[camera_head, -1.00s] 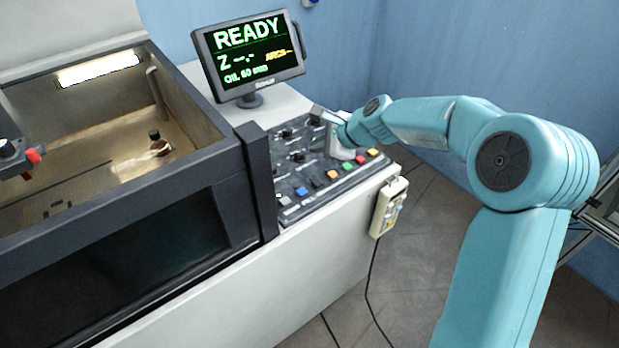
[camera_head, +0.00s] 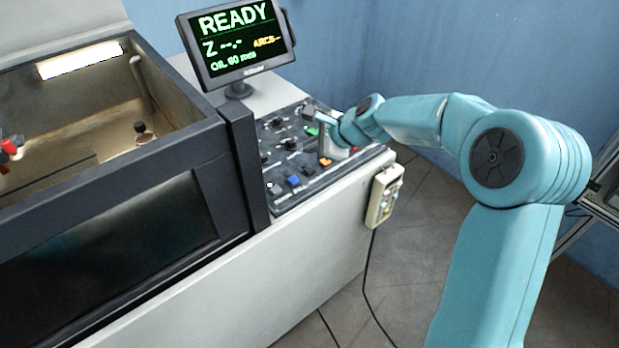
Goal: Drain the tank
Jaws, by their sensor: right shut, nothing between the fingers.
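The tank (camera_head: 85,205) is the dark-rimmed, open-topped basin at the left, with a lit tan interior and a dark front window. A control panel (camera_head: 277,207) with several coloured buttons and dark knobs sits to its right. My right gripper (camera_head: 322,140) is over the far right part of the panel, shut and empty. It hides some of the controls there; I cannot tell if it touches one. An orange button (camera_head: 325,162) and a blue button (camera_head: 293,181) show in front of it. The monitor (camera_head: 236,45) reads READY and OIL 60 mm. My left gripper is not in view.
A small dark-capped fitting (camera_head: 143,132) stands inside the tank, and a red part (camera_head: 9,147) hangs at the far left. A pale hand pendant (camera_head: 384,195) with a black cable hangs on the cabinet's right end. The floor right of the cabinet is clear.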

